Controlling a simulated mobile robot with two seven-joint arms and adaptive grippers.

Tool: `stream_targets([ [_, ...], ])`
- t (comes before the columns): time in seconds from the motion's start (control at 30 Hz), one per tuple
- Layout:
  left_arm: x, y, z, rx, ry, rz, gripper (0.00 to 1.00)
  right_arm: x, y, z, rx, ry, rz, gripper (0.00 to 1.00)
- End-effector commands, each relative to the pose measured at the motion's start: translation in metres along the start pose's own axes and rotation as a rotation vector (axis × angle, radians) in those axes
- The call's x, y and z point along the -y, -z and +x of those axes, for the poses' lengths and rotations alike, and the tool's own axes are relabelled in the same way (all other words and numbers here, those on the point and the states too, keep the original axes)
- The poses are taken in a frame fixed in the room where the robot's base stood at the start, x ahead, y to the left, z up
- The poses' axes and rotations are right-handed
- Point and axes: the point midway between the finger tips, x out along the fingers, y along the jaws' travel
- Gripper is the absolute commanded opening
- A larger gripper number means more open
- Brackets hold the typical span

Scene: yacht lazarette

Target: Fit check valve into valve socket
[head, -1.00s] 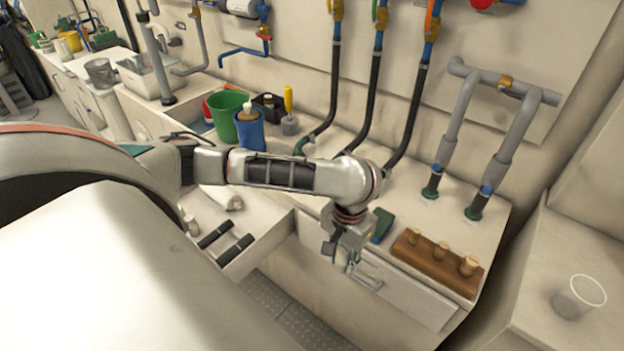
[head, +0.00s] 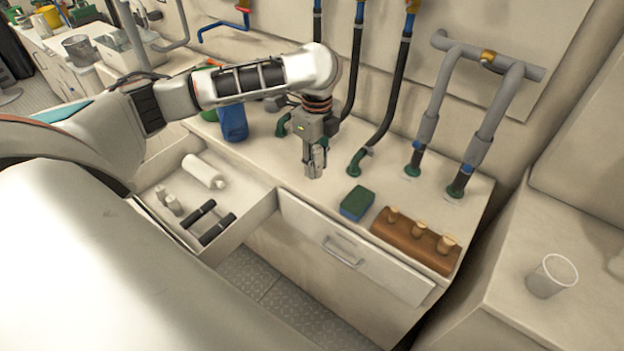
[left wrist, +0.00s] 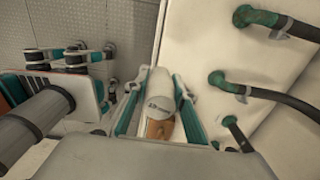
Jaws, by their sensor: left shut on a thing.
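My left gripper (head: 315,172) is shut on a pale grey-white cylinder, likely the check valve (left wrist: 160,100), with lettering on its side and an orange-brown end showing between the fingers. In the head view it points down above the counter, left of the green sponge. The fingers hide much of the valve. I cannot tell which fitting is the valve socket. Teal and grey linkages of what looks like my right gripper (left wrist: 75,60) show over the floor in the left wrist view, their opening unclear.
A brown block (head: 415,240) with three plugs and a green-blue sponge (head: 357,203) lie on the counter. Black hoses and grey pipes (head: 490,125) rise behind. An open drawer (head: 265,200) holds a white roll and black cylinders. A clear cup (head: 552,276) stands right.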

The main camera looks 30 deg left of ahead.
Motion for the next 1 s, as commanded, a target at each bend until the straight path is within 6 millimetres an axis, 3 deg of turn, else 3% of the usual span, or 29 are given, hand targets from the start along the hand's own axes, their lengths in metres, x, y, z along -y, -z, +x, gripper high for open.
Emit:
stream_targets([
  [0.4,0.039,-0.040,-0.063,0.005,0.001,0.837,0.04,-0.002,0.007,-0.002,-0.007,-0.001,-0.001,0.00],
  [0.7,0.052,-0.054,-0.092,0.005,0.001,1.224,0.04,-0.002,0.011,-0.003,-0.011,-0.002,-0.001,0.00],
  [0.87,0.053,-0.056,-0.084,0.003,-0.002,1.278,0.04,-0.002,0.008,-0.001,-0.011,-0.002,-0.001,0.00],
  [1.0,0.052,-0.057,-0.052,0.001,-0.006,1.280,0.04,-0.001,-0.001,0.004,-0.007,-0.001,-0.001,0.00],
])
